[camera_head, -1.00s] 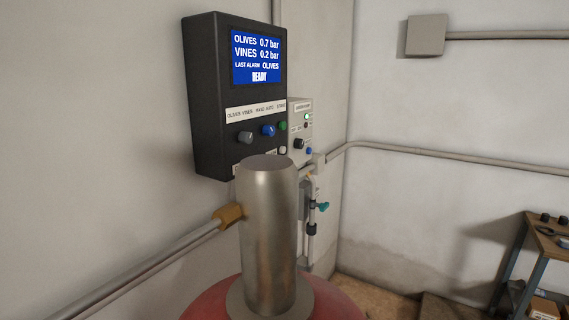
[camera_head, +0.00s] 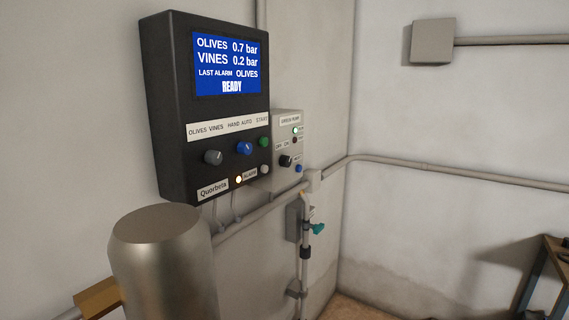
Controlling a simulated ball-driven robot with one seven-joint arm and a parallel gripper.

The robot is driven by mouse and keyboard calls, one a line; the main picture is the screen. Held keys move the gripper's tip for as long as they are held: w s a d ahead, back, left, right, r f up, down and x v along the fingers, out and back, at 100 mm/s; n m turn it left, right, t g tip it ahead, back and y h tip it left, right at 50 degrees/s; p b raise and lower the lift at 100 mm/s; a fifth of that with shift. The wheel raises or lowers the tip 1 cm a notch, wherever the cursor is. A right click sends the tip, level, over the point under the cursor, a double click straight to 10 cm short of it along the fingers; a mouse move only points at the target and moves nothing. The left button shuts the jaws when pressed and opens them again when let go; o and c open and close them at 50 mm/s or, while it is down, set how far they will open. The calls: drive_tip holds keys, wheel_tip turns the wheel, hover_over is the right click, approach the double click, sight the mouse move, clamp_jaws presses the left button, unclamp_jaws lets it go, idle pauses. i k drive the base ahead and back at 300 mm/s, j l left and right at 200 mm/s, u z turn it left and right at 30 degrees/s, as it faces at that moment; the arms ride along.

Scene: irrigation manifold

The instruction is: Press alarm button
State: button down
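The dark control box (camera_head: 159,110) hangs on the left wall with a blue screen (camera_head: 228,65) reading "LAST ALARM OLIVES" and "READY". Low on its front is a small "ALARM" label (camera_head: 250,175). Above are a grey knob (camera_head: 213,157), a blue knob (camera_head: 244,148) and a green button (camera_head: 264,142) under "START". My gripper is not in view.
A metal cylinder (camera_head: 163,265) stands in the foreground, lower left of the box, near a brass fitting (camera_head: 98,297). A smaller grey pump box (camera_head: 288,130) and a pipe with a teal valve handle (camera_head: 317,228) are to the right. A table (camera_head: 546,268) is at the right edge.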

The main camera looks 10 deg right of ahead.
sight(264, 168)
drive_tip(key=i+l, duration=0.3)
drive_tip(key=l, duration=0.15)
drive_tip(key=i+l, duration=0.25)
drive_tip(key=l, duration=0.2)
drive_tip(key=i+l, duration=0.3)
drive_tip(key=l, duration=0.15)
drive_tip(key=i+l, duration=0.25)
drive_tip(key=l, duration=0.2)
drive_tip(key=i+l, duration=0.3)
drive_tip(key=l, duration=0.2)
drive_tip(key=i+l, duration=0.3)
drive_tip(key=l, duration=0.15)
drive_tip(key=i+l, duration=0.25)
drive_tip(key=l, duration=0.2)
drive_tip(key=u, duration=2.5)
